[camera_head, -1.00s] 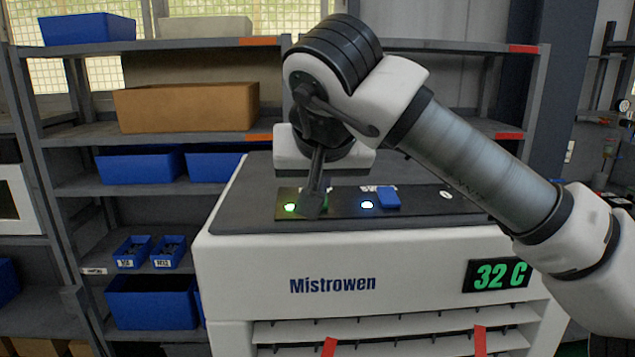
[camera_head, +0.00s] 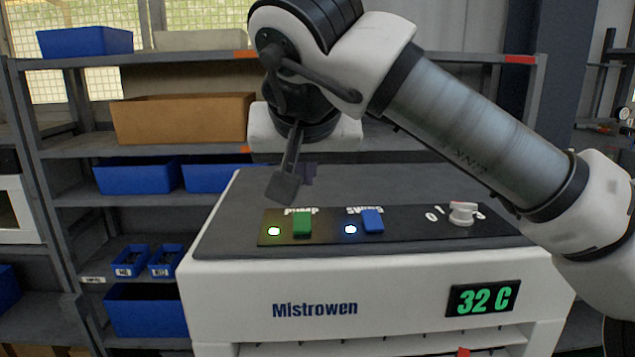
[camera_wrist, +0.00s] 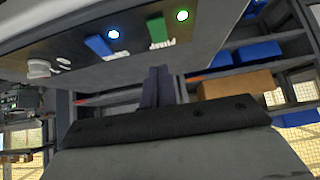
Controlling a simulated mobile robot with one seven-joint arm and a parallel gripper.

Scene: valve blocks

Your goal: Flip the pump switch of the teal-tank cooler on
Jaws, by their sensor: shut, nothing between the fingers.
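The white cooler (camera_head: 235,290) has a dark control panel (camera_head: 410,232) on its top. A green switch (camera_head: 302,223) sits at the panel's left, by an upside-down label that seems to read "Pump". No teal tank is visible.
A blue switch (camera_head: 371,220) with a lit blue-white lamp (camera_head: 350,229) and a white knob (camera_head: 463,212) are farther right on the panel. Shelves with blue bins (camera_head: 138,175) and a brown box (camera_head: 180,118) stand behind.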

